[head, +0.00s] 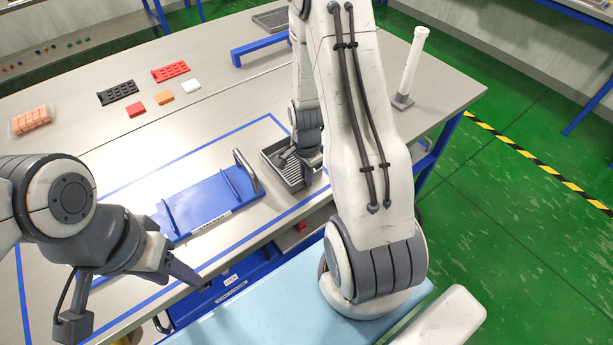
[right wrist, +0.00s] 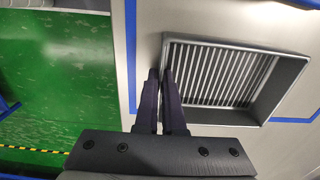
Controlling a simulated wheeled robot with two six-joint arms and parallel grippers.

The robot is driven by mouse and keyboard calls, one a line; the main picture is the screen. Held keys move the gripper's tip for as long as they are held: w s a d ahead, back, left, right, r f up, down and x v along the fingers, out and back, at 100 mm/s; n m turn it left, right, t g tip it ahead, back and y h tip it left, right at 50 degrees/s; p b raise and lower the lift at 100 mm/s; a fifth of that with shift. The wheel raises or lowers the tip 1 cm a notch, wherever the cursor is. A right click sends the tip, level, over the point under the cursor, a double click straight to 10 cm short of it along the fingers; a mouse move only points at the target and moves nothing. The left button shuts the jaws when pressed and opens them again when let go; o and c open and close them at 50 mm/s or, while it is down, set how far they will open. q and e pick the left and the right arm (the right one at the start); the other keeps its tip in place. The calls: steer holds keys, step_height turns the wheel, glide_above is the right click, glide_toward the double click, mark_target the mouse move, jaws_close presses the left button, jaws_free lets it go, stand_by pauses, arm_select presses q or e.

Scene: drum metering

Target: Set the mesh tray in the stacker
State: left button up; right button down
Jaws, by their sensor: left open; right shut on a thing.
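The mesh tray (head: 271,157) is a dark grey, shallow rectangular tray with a slatted floor. It is just right of the blue stacker (head: 197,197), outside it, and looks level. My right gripper (head: 290,155) is shut on the tray's near side wall. In the right wrist view, my right fingers (right wrist: 160,75) straddle the wall of the tray (right wrist: 285,95). I cannot tell whether the tray rests on the table or is slightly above it. The stacker has a labelled front edge and a grey handle-like bar at its right end. My left gripper (head: 137,303) is open and empty, in front of the stacker.
A white post on a grey base (head: 412,65) stands at the table's right. A blue rail (head: 262,48) and another grey tray (head: 271,19) are at the back. Black (head: 117,93) and red racks (head: 170,71) with small blocks lie far left. A blue tape outline surrounds the stacker.

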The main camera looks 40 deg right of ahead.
steer(key=shift+f, duration=0.2)
steer(key=c, duration=1)
jaws_free()
steer(key=shift+r, duration=0.1)
step_height(320, 180, up, 12)
steer(key=s+a+r+n, duration=0.2)
steer(key=a+r+n, duration=0.1)
steer(key=a+n, duration=0.4)
steer(key=s+a+r+n, duration=0.2)
steer(key=a+r+n, duration=0.15)
steer(key=a, duration=0.45)
steer(key=s+a+r+n, duration=0.1)
steer(key=s+a+n, duration=0.2)
steer(key=s+n, duration=0.1)
steer(key=s+a+r+n, duration=0.1)
steer(key=s+a+n, duration=0.2)
steer(key=s+n, duration=0.1)
steer(key=s+a+r+n+y, duration=0.1)
steer(key=s+a+n, duration=0.2)
steer(key=n, duration=0.3)
steer(key=shift+s+a+r+n, duration=0.25)
steer(key=shift+s+a, duration=0.15)
steer(key=shift+s, duration=0.3)
